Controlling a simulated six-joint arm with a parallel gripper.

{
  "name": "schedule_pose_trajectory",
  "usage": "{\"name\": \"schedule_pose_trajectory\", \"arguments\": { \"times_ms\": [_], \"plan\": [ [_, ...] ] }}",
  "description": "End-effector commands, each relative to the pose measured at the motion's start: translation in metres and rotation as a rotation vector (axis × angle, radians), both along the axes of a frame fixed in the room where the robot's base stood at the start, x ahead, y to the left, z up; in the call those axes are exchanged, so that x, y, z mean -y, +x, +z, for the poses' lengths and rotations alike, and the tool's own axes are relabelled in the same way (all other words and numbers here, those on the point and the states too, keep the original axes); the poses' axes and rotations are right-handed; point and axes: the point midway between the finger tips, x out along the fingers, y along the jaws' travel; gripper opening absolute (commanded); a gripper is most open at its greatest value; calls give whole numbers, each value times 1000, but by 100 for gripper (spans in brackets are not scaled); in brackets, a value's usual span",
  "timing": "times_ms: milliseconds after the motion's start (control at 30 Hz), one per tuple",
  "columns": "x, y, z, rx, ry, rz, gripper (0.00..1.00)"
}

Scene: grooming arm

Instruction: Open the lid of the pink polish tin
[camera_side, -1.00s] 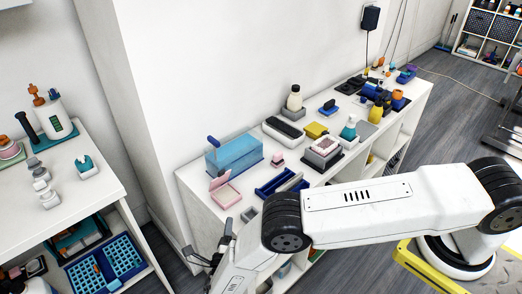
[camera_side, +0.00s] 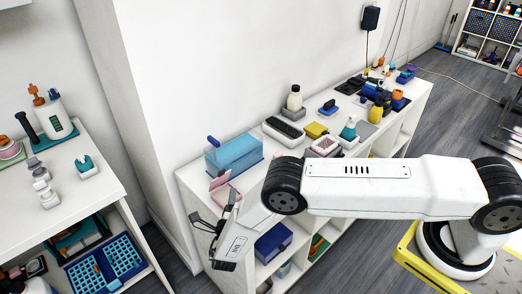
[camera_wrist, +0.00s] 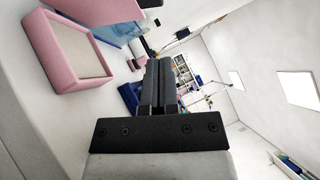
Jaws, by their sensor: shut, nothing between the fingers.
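The pink polish tin (camera_wrist: 66,48) is a square box with a beige inside, on the white table's near end. In the wrist view it is at upper left. Its pink lid (camera_wrist: 104,8) stands raised at its far edge, cut off by the picture's top; it also shows upright in the side view (camera_side: 218,182). My gripper (camera_wrist: 157,66) is shut and empty. In the wrist view its dark fingers lie right of the tin, apart from it.
A translucent blue box (camera_side: 234,153) stands behind the tin by the wall. A black object on a tray (camera_side: 284,131), a yellow block (camera_side: 316,130) and several bottles line the table to the right. A second white table (camera_side: 70,185) is at the left, with floor between.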

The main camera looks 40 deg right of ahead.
Motion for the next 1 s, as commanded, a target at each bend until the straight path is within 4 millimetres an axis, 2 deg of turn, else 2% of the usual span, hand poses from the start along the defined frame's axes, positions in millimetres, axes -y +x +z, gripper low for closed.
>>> {"name": "schedule_pose_trajectory", "arguments": {
  "times_ms": [67, 200, 400, 1000],
  "plan": [
    [10, 8, 4, 1, 0, -3, 0],
    [9, 26, 11, 2, 1, 0, 0],
    [9, 41, 16, -1, 1, 0, 0],
    [8, 46, 19, -16, 0, 0, 0]
  ]
}}
